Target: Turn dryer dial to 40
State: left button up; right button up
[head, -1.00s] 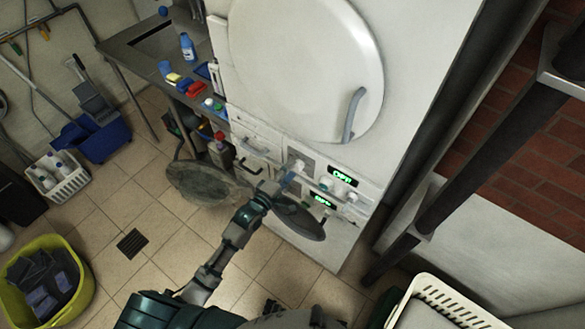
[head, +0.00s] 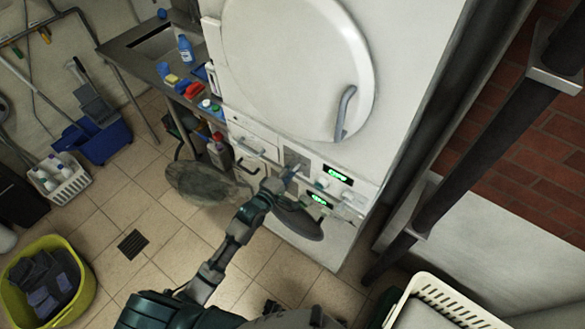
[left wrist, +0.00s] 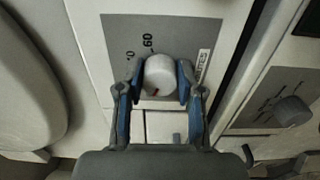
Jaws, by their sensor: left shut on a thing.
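The dryer (head: 405,70) is a tall white machine with a round door and green-lit displays on its control strip. My left gripper (head: 291,171) reaches up to the left end of that strip. In the left wrist view the white round dial (left wrist: 160,73) sits on a grey panel, with "60" and a partly hidden number ending in 0 printed beside it. A small red mark shows on its lower edge. The blue-padded fingers of my left gripper (left wrist: 158,84) are shut on the dial, one on each side. My right gripper is not in view.
A second dial (left wrist: 292,110) sits on another panel to the right. Two open round doors hang below the controls near my left arm. A white basket (head: 450,290) stands at the lower right. A yellow-green tub (head: 78,262) stands on the floor at left.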

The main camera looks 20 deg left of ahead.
pick_arm(q)
jog(key=m+p, duration=0.2)
jog(key=m, duration=0.1)
jog(key=m+p, duration=0.2)
jog(key=m, duration=0.1)
jog(key=m+p, duration=0.2)
jog(key=m, duration=0.2)
jog(key=shift+w+a, duration=0.1)
jog(key=shift+a, duration=0.15)
jog(key=m+p, duration=0.1)
jog(key=m, duration=0.2)
jog(key=shift+m, duration=0.3)
jog(key=shift+m+p, duration=0.7)
jog(key=shift+m, duration=1.3)
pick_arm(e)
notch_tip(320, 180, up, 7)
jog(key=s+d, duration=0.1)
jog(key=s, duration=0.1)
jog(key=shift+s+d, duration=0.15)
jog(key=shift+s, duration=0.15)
pick_arm(q)
jog(key=shift+r, duration=0.1)
jog(key=o, duration=1.2)
jog(key=shift+c, duration=0.2)
